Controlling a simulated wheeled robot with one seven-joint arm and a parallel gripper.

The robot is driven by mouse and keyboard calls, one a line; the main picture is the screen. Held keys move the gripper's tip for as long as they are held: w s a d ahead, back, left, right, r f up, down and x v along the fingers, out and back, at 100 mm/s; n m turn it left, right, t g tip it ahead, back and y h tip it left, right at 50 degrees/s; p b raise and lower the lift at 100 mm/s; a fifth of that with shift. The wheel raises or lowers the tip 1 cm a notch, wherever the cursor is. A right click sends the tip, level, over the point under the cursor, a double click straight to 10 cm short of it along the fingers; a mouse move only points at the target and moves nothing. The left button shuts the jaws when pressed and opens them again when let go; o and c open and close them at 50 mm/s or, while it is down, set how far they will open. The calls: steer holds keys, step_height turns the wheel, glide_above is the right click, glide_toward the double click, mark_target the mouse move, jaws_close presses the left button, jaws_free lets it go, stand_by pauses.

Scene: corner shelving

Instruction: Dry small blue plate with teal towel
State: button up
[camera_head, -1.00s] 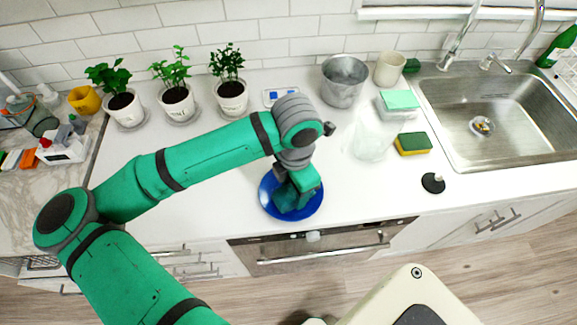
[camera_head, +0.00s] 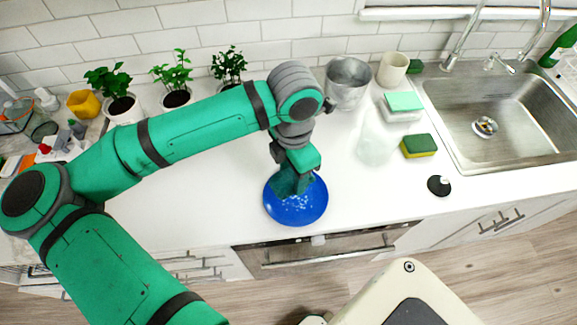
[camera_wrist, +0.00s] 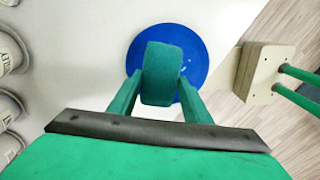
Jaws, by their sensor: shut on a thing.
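The small blue plate (camera_head: 304,208) lies on the white counter near its front edge, with small light specks on its surface. It also shows in the wrist view (camera_wrist: 200,52). My gripper (camera_head: 288,186) is over the plate's upper left part, pointing down. It is shut on the teal towel (camera_wrist: 160,75), which is bunched between the two fingers in the wrist view. The towel hangs over the plate and hides part of it. I cannot tell whether the towel touches the plate.
Potted plants (camera_head: 122,104) stand along the wall at left. A metal pot (camera_head: 347,84), a beige cup (camera_head: 392,69), a sponge (camera_head: 418,146) and a black stopper (camera_head: 439,186) are to the right, before the sink (camera_head: 500,120).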

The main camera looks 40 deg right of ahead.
steer(key=shift+r, duration=1.6)
steer(key=shift+w, duration=0.1)
steer(key=shift+s+d, duration=0.1)
steer(key=shift+s, duration=0.15)
